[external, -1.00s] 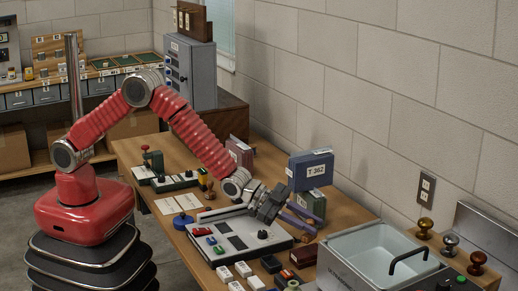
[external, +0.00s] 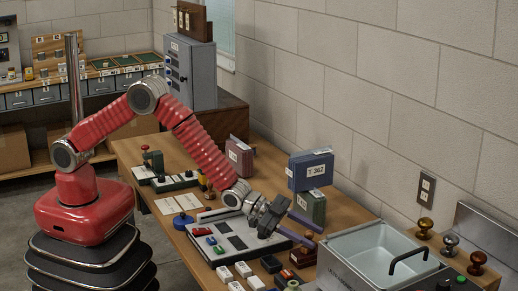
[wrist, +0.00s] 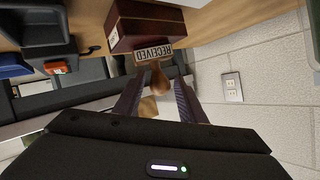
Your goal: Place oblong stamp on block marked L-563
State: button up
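The block has a white label, too small to read, so I cannot confirm L-563. In the external view the dark red block (external: 303,258) sits near the table's right side. My gripper (wrist: 158,92) is open, with its fingers on either side of the stamp's handle and gaps visible. My gripper also shows in the external view (external: 305,229), over the block.
A grey control panel (external: 228,243) with coloured buttons lies left of the gripper. A blue box marked T 362 (external: 310,171) stands on a green box (external: 310,205) behind it. A pale sink (external: 365,248) is to the right. Several small blocks crowd the table front.

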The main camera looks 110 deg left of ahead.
jog(key=shift+o, duration=0.2)
jog(key=shift+r, duration=0.1)
jog(key=shift+s+r, duration=0.15)
jog(key=shift+s, duration=0.25)
jog(key=d+v, duration=0.1)
jog(key=v, duration=1)
jog(key=shift+a, duration=0.5)
jog(key=shift+s, duration=0.1)
